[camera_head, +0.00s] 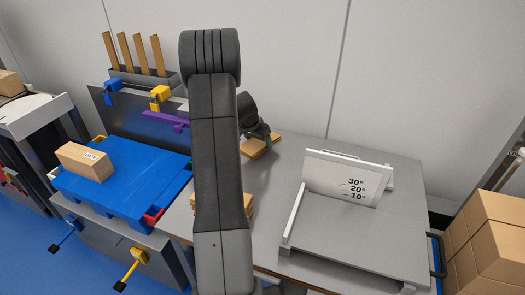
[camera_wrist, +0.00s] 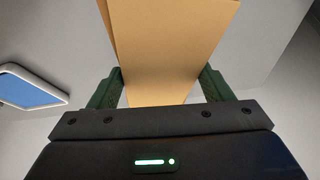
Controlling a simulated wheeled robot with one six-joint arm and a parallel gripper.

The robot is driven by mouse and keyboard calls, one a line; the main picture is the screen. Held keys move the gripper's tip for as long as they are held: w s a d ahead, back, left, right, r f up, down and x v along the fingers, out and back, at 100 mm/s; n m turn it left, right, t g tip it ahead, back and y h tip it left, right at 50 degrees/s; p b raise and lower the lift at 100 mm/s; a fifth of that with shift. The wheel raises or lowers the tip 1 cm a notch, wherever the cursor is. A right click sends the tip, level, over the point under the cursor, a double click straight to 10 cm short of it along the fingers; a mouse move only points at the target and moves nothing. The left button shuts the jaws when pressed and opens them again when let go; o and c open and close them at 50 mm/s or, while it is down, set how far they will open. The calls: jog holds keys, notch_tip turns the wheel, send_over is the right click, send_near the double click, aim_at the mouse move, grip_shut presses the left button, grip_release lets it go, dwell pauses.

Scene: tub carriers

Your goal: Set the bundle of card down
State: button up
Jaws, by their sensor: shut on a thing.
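My gripper (camera_wrist: 161,88) is shut on the tan bundle of card (camera_wrist: 170,45), with one dark green finger on each side of it in the wrist view. In the head view a tan piece (camera_head: 258,148) shows just below my wrist, over the back of the grey table (camera_head: 275,185); it appears to be the held bundle. I cannot tell whether it touches the table. My arm hides the fingers there. Another tan piece (camera_head: 249,204) shows partly behind my arm, nearer the front of the table.
A grey fixture with an angle scale (camera_head: 345,180) stands on the table's right part. To the left, a blue tub carrier (camera_head: 125,175) bears a cardboard box (camera_head: 85,158). Stacked cartons (camera_head: 495,240) stand at far right. Bare tabletop shows between my arm and the fixture.

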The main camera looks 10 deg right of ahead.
aim_at(257, 144)
jog(key=shift+f, duration=1.75)
jog(key=shift+f, duration=0.15)
jog(key=o, duration=1)
jog(key=shift+o, duration=0.2)
jog(key=shift+r, duration=0.25)
jog(key=v, duration=1.2)
jog(key=shift+f, duration=0.1)
jog(key=shift+o, duration=0.5)
